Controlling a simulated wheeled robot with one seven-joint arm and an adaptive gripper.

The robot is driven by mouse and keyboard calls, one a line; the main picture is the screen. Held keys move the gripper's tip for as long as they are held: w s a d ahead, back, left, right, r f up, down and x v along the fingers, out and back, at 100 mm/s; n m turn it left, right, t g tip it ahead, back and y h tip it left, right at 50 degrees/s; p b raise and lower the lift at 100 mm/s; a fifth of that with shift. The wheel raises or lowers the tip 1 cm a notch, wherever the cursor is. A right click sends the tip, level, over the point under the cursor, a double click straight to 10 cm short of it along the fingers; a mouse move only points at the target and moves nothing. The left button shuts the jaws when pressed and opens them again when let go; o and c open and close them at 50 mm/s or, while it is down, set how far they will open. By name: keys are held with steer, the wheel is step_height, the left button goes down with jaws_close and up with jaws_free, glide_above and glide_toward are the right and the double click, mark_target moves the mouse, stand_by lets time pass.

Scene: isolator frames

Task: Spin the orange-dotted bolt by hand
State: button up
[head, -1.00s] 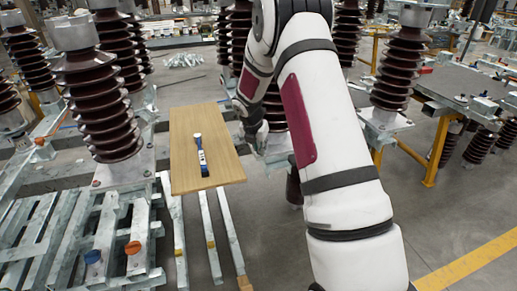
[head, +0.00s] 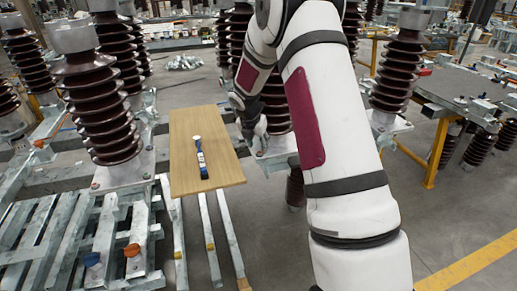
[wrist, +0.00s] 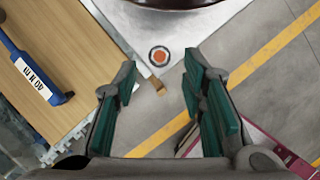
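In the head view, my gripper (head: 255,143) is small and partly hidden, right of the wooden board. I cannot make out the bolt there.
A wooden board (head: 225,172) carries a blue-handled tool (head: 201,160), also in the wrist view (wrist: 35,70) at left. Brown ribbed insulators (head: 103,105) stand around. Orange (head: 132,250) and blue (head: 92,259) caps sit on the lower-left frame.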

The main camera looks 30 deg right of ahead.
mark_target(260, 152)
steer(key=v, duration=0.8)
steer(key=shift+r, duration=0.15)
steer(key=d+f+n+p, duration=0.1)
steer(key=f+n+p, duration=0.1)
steer(key=f, duration=0.1)
steer(key=w+d+f+n+t+y+p, duration=0.1)
steer(key=f+n, duration=0.1)
steer(key=f, duration=0.2)
steer(key=w+d+f+n+y+p, duration=0.1)
steer(key=d+f+n+p, duration=0.1)
steer(key=f, duration=0.2)
steer(key=shift+w+d+f+t+p, duration=0.1)
steer(key=shift+t+p, duration=0.2)
steer(key=shift+p, duration=0.05)
jaws_close()
